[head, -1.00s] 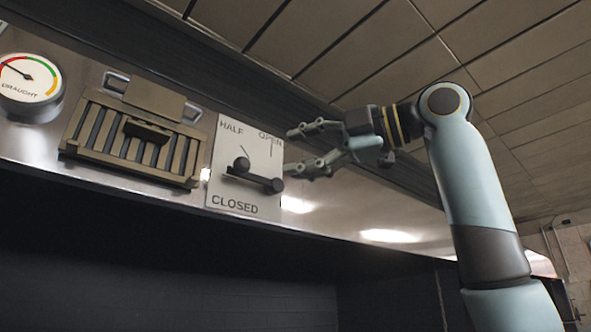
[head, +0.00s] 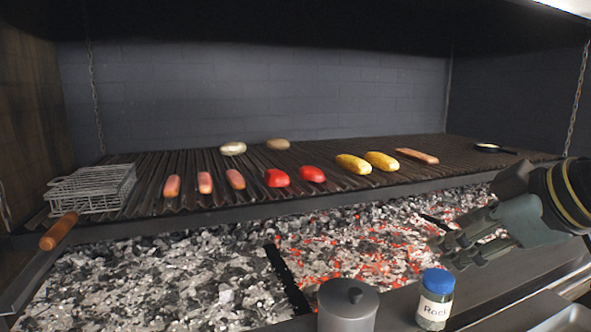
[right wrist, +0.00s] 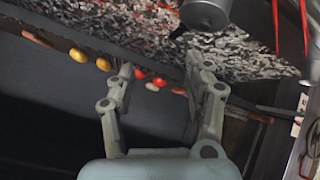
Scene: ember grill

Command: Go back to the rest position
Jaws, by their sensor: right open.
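My right gripper (head: 452,245) is at the right of the head view, in front of the glowing coals and above the blue-capped jar. In the right wrist view its two fingers (right wrist: 160,90) stand apart with nothing between them, so it is open and empty. It touches nothing that I can make out. My left gripper is not in view.
The grill grate (head: 330,190) holds sausages, red peppers, corn cobs (head: 353,164) and a small pan (head: 490,148). A wire basket (head: 92,189) sits at its left. A lidded metal pot (head: 347,306) and the jar (head: 435,300) stand in front of the coals.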

